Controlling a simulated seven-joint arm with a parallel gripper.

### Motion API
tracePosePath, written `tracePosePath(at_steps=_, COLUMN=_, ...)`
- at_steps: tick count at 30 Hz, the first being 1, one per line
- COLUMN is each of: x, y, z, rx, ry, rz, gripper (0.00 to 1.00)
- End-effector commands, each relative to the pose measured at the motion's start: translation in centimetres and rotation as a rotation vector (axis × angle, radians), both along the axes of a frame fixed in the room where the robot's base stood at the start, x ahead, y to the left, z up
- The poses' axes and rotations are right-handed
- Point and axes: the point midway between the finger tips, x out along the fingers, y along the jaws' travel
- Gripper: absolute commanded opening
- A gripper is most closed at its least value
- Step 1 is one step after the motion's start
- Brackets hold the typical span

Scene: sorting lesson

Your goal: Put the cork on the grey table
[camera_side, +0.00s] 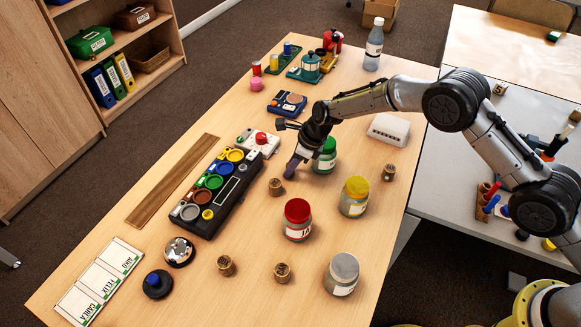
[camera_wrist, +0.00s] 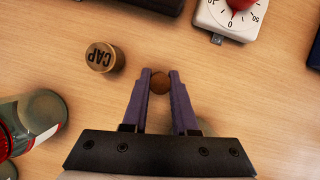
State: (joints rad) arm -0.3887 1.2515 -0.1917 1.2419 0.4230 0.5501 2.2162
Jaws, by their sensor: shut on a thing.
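My gripper (camera_side: 290,172) is low over the wooden table, beside the green-lidded jar (camera_side: 324,156). In the wrist view its purple fingers (camera_wrist: 159,88) are closed on a small round brown thing, which looks like the cork (camera_wrist: 159,84). The fingers hide it in the side view. A stubby brown stopper marked CAP (camera_wrist: 104,57) stands on the wood to the left of the fingers; it also shows in the side view (camera_side: 275,187). The grey table (camera_side: 450,172) adjoins the wooden table on the right, behind my arm.
Similar stoppers (camera_side: 226,265) stand elsewhere on the wood. Jars with red (camera_side: 297,220), yellow (camera_side: 355,197) and grey (camera_side: 342,274) lids stand nearby. A black tray of coloured discs (camera_side: 213,192) and a white timer (camera_side: 258,142) lie left. A white box (camera_side: 389,130) lies towards the grey table.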

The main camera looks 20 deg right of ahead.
Motion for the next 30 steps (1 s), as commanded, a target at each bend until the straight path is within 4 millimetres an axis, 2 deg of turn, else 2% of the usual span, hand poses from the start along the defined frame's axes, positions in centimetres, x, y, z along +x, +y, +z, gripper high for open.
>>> tracePosePath(at_steps=4, x=0.1, y=0.0, z=1.4, rx=0.001, ry=-0.005, rz=0.001, gripper=0.00)
tracePosePath(at_steps=7, x=0.2, y=0.1, z=3.3, rx=0.002, ry=-0.006, rz=0.000, gripper=0.00)
tracePosePath(at_steps=18, x=-5.2, y=-2.6, z=9.4, rx=0.000, ry=-0.001, rz=0.000, gripper=0.00)
tracePosePath(at_steps=24, x=-8.8, y=-4.4, z=11.0, rx=0.000, ry=0.000, rz=-0.001, gripper=0.00)
tracePosePath(at_steps=30, x=-11.2, y=-5.6, z=12.2, rx=0.000, ry=0.000, rz=-0.001, gripper=0.00)
